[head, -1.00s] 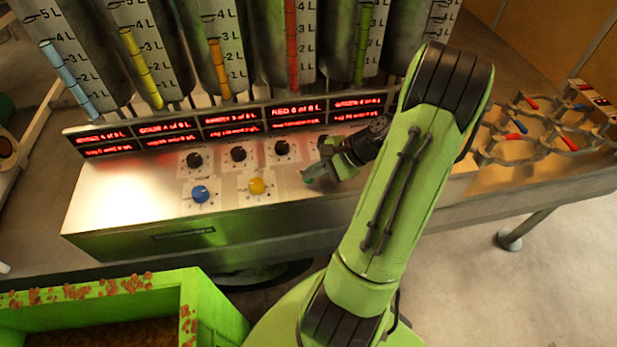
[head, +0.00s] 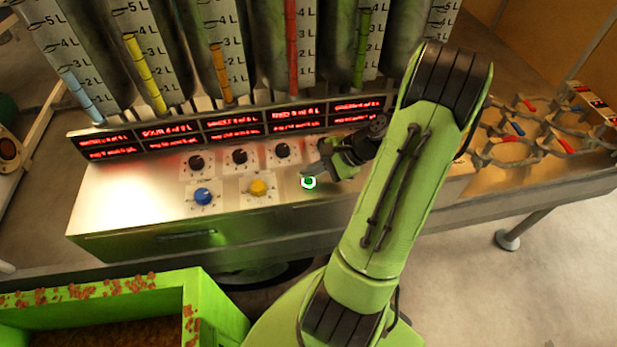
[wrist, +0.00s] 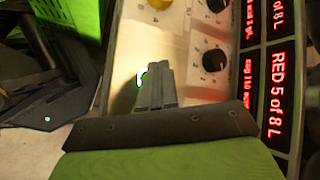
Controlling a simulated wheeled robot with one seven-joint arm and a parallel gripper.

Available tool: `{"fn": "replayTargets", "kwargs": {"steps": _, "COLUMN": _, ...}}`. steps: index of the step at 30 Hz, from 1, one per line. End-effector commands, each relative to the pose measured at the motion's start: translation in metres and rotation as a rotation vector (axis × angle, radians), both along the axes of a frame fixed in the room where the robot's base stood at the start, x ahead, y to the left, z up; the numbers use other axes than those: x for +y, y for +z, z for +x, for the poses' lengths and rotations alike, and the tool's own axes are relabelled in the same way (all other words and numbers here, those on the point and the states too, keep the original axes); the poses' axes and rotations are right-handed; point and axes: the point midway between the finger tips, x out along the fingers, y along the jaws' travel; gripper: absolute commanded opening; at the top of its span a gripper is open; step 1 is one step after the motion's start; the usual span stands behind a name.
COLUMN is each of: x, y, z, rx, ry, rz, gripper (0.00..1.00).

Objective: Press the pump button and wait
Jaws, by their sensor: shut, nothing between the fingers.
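The pump button (head: 308,182) is a small green button with a bright white ring, on the metal console right of the yellow knob. In the wrist view the button (wrist: 142,76) shows partly, with my fingers hiding its right side. My gripper (head: 311,170) is shut and empty, with its tips right beside and over the button. In the wrist view the closed fingertips (wrist: 158,68) sit next to the lit ring. I cannot tell whether they touch it. The red display (wrist: 278,95) reads RED 5 of 8 L.
A blue knob (head: 203,196), a yellow knob (head: 258,188) and several black knobs (head: 283,151) sit close by on the console. Graduated tanks with coloured level tubes (head: 146,73) stand behind. Metal ring holders (head: 513,150) lie right. A green crate (head: 215,312) is in front.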

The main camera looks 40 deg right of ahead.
Motion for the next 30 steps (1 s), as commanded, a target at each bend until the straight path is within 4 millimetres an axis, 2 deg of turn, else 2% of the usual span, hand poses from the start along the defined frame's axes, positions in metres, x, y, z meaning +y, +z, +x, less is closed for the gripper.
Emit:
{"fn": "replayTargets", "kwargs": {"steps": 5, "x": 0.000, "y": 0.002, "z": 0.000, "rx": 0.000, "ry": 0.000, "rz": 0.000, "gripper": 0.00}}
{"fn": "replayTargets", "kwargs": {"steps": 20, "x": 0.000, "y": 0.051, "z": 0.000, "rx": 0.000, "ry": 0.000, "rz": 0.000, "gripper": 0.00}}
{"fn": "replayTargets", "kwargs": {"steps": 30, "x": 0.000, "y": 0.049, "z": 0.000, "rx": 0.000, "ry": 0.000, "rz": 0.000, "gripper": 0.00}}
